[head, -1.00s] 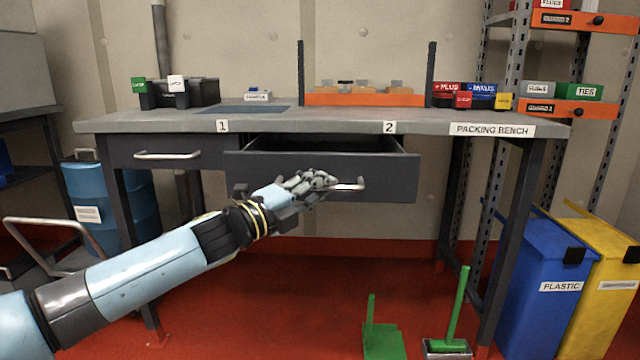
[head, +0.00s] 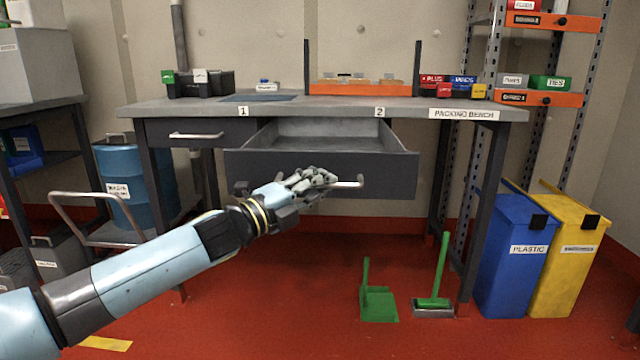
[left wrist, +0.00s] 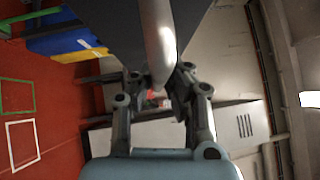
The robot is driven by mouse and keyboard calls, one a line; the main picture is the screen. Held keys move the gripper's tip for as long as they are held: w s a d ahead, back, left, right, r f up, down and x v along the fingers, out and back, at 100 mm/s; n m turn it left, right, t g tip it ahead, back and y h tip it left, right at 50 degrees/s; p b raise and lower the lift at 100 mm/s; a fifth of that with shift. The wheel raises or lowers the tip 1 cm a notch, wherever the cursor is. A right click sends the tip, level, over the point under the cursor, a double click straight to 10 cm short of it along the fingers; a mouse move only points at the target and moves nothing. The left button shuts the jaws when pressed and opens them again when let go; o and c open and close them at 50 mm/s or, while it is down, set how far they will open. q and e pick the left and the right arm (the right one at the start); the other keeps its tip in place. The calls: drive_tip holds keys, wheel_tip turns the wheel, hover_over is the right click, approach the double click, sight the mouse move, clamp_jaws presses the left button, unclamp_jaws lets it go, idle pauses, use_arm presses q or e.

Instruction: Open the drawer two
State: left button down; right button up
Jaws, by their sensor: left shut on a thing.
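Drawer two (head: 330,174) is the wide dark drawer under the bench label 2 (head: 380,112). It stands pulled well out, and its grey inside shows bare. My left gripper (head: 318,181) is shut on the drawer's metal bar handle (head: 350,184), left of the handle's right end. In the left wrist view the handle (left wrist: 158,45) runs between the two fingers (left wrist: 160,95). My right gripper is in neither view.
Drawer one (head: 200,134) is closed at the left. The packing bench (head: 300,106) carries black bins and an orange tray (head: 360,89). A blue barrel (head: 135,180) and trolley stand left. A green dustpan (head: 379,303), blue bin (head: 512,265) and yellow bin (head: 568,265) stand right.

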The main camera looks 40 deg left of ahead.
use_arm(q)
drive_tip(key=shift+s+f, duration=0.1)
drive_tip(key=shift+f, duration=0.2)
drive_tip(key=c, duration=1.4)
unclamp_jaws()
drive_tip(key=shift+a, duration=0.1)
drive_tip(key=shift+r, duration=0.15)
drive_tip(key=v, duration=1.2)
